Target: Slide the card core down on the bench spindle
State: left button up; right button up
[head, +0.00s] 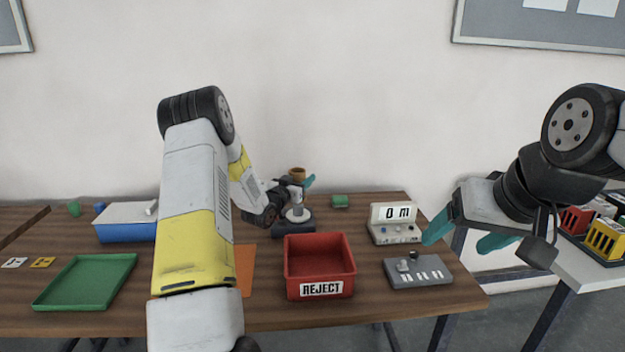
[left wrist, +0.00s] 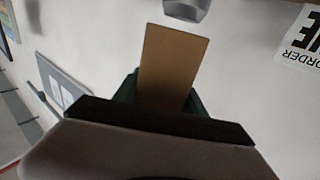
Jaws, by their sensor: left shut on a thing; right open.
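The card core (head: 297,173) is a small brown tube above the bench spindle (head: 297,213), a pale upright post on a dark base. My left gripper (head: 303,183) is shut on the core, with a teal fingertip showing beside it. In the left wrist view the tan core (left wrist: 170,62) stands between the green fingers, and a grey rounded piece shows just past its end. I cannot tell whether the core is around the spindle's top or just above it. My right gripper (head: 466,236) is open and empty over the bench's right end.
A red REJECT bin (head: 320,266) stands in front of the spindle. A display unit (head: 394,224) and a grey button box (head: 418,271) are to its right. A green tray (head: 87,280) and a blue-and-white box (head: 126,222) are on the left. A small green block (head: 340,201) lies behind.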

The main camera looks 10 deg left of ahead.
pick_arm(q)
jog(key=shift+f, duration=2.55)
dwell(0.5)
jog(key=o, duration=1.4)
jog(key=shift+o, duration=0.2)
jog(key=shift+s, duration=0.1)
